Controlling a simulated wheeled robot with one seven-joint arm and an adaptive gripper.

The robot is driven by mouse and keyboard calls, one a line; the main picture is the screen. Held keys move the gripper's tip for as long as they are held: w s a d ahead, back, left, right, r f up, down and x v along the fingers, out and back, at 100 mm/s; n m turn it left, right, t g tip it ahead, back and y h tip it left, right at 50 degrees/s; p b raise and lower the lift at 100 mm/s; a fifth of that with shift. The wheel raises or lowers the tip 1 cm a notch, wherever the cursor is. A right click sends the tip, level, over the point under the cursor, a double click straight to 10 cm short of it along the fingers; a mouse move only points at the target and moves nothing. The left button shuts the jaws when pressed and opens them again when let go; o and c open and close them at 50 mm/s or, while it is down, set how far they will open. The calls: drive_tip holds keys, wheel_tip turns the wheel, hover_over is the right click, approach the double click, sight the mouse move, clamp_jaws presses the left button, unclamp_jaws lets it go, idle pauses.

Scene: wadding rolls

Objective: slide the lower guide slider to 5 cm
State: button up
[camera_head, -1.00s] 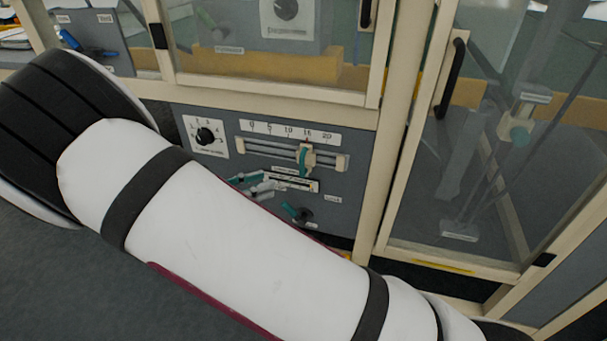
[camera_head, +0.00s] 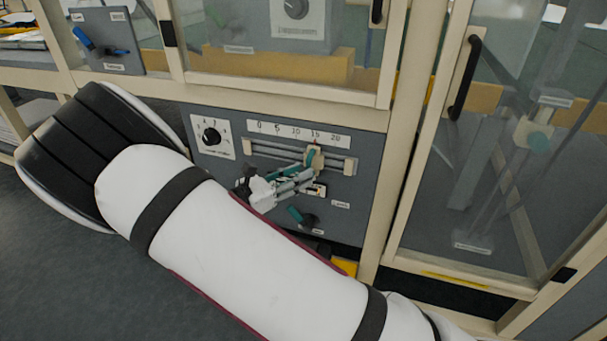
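A white scale (camera_head: 297,134) above the rail runs from 0 to 20, and the slider stands near the 15 mark. My gripper (camera_head: 306,176) reaches in from the lower left, with its fingers just below and left of the slider. The fingertips overlap the slider's lower part in this view. I cannot tell whether they touch it or how far apart they are. My white arm hides the panel's lower left.
A dial (camera_head: 211,136) on a white plate sits left of the rail. A teal-handled knob (camera_head: 302,216) is below my gripper. Cream frame posts (camera_head: 398,160) and a glazed door with a black handle (camera_head: 465,78) stand to the right.

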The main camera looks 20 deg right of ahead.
drive_tip(key=shift+x, duration=1.15)
clamp_jaws()
drive_tip(key=w+a, duration=0.6)
drive_tip(key=a, duration=0.2)
unclamp_jaws()
drive_tip(key=shift+a, duration=0.1)
